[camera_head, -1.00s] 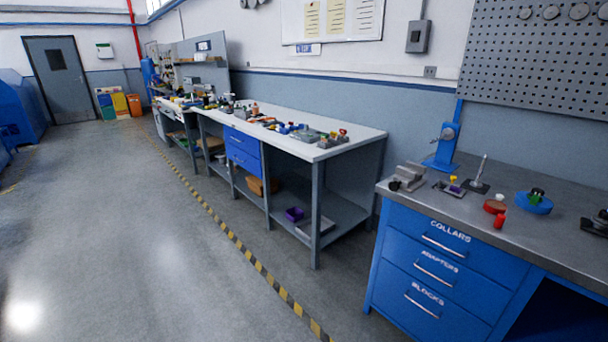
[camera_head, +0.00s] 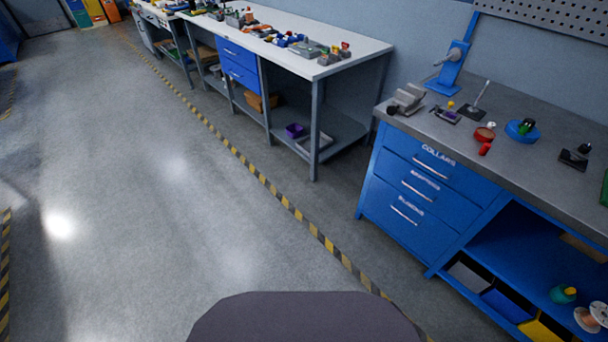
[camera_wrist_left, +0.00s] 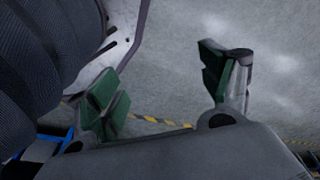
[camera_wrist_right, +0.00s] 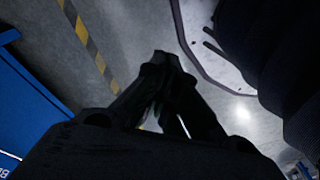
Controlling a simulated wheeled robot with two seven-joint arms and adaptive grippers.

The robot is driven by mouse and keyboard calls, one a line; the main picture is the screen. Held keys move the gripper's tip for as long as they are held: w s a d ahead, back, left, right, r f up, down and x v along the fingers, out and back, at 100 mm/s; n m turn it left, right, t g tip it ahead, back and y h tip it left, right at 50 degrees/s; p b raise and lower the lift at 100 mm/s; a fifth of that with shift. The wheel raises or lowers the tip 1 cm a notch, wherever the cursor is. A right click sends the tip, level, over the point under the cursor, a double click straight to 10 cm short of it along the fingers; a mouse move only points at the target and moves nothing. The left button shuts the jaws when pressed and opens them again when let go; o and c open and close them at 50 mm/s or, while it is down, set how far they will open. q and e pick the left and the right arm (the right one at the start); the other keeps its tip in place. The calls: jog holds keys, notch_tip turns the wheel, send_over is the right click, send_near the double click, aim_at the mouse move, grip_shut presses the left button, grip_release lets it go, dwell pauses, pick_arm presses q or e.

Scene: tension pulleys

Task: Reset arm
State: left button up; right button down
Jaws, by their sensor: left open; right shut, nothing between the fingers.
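My left gripper (camera_wrist_left: 165,90) shows in the left wrist view with its green-padded fingers spread wide and nothing between them. The grey floor with a striped line lies beyond it. My right gripper (camera_wrist_right: 165,65) shows dark in the right wrist view, its fingertips together and holding nothing. Neither gripper shows in the head view. Both grippers are clear of the benches and their parts.
A blue workbench (camera_head: 365,195) with labelled drawers stands at the right, with a vise (camera_head: 405,98) and several small parts on top. A long white-topped bench (camera_head: 290,45) runs along the wall. A yellow-black floor line (camera_head: 270,185) crosses wide, clear floor at the left.

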pick_arm(q)
jog(key=s+a+r+p, duration=0.1)
jog(key=s+a+p, duration=0.1)
jog(key=s+p, duration=0.5)
jog(key=s+a+r+g+p, duration=0.1)
jog(key=s+a+p, duration=0.2)
jog(key=s+p, duration=0.3)
jog(key=s, duration=0.3)
jog(key=shift+a+r+y+p, duration=0.15)
jog(key=shift+r+y+p, duration=0.15)
jog(key=shift+p, duration=0.1)
pick_arm(e)
jog(key=s+d+r, duration=0.1)
jog(key=s+d, duration=0.1)
jog(key=s, duration=0.6)
jog(key=s+d+r+g, duration=0.1)
jog(key=s+d, duration=0.2)
jog(key=s, duration=0.5)
jog(key=shift+d+r+h, duration=0.15)
jog(key=shift+r+h, duration=0.1)
jog(key=shift+h, duration=0.05)
pick_arm(q)
jog(key=shift+f, duration=0.1)
jog(key=shift+f+b, duration=2.25)
jog(key=shift+b, duration=0.15)
pick_arm(e)
jog(key=shift+f, duration=2.3)
